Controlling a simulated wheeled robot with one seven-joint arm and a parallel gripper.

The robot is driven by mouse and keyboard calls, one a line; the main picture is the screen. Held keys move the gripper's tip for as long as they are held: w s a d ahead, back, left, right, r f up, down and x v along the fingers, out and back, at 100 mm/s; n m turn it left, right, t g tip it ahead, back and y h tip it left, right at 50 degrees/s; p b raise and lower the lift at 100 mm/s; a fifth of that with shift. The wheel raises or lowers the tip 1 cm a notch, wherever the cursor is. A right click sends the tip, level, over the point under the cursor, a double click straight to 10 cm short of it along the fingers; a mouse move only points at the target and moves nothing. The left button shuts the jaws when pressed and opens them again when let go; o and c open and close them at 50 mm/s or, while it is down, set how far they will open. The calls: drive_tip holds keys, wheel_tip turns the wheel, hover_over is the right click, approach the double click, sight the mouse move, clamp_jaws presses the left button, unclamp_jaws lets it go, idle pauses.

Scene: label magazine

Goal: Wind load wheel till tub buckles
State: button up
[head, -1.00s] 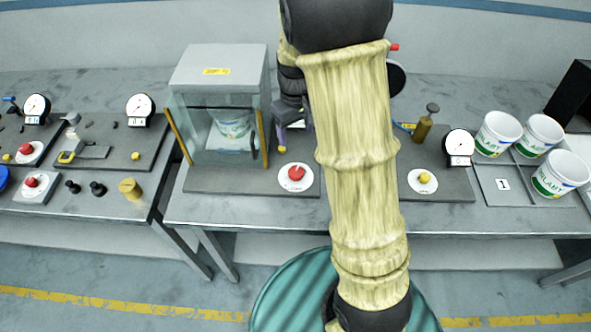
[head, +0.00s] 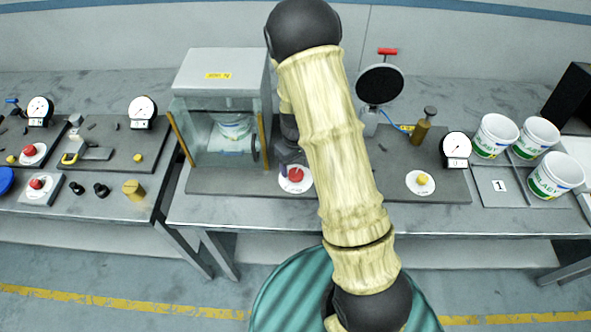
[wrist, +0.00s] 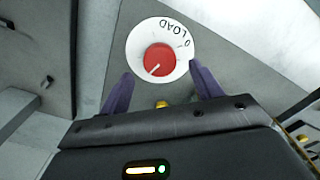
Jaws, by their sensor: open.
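The load wheel is a red knob (wrist: 159,60) with a pale pointer line on a white round dial marked LOAD and 0; in the head view its red top (head: 296,173) shows beside my gripper. My gripper (wrist: 161,73) is open and empty, its purple fingers on either side of the knob's near edge in the wrist view, apart from it. I cannot tell their height over the dial. A white tub (head: 234,127) with a green and blue label stands upright inside the clear-fronted press box (head: 222,65), under a plate. It shows no clear buckle.
A dial gauge (head: 456,147) and a yellow knob (head: 423,180) sit to the right. A black round disc on a post (head: 379,84) and a brass plunger (head: 421,129) stand behind. My arm hides part of the bench.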

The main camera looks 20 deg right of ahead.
sight(296, 173)
drive_tip(key=shift+f+p, duration=0.35)
drive_tip(key=shift+f, duration=1.8)
drive_tip(key=c, duration=1)
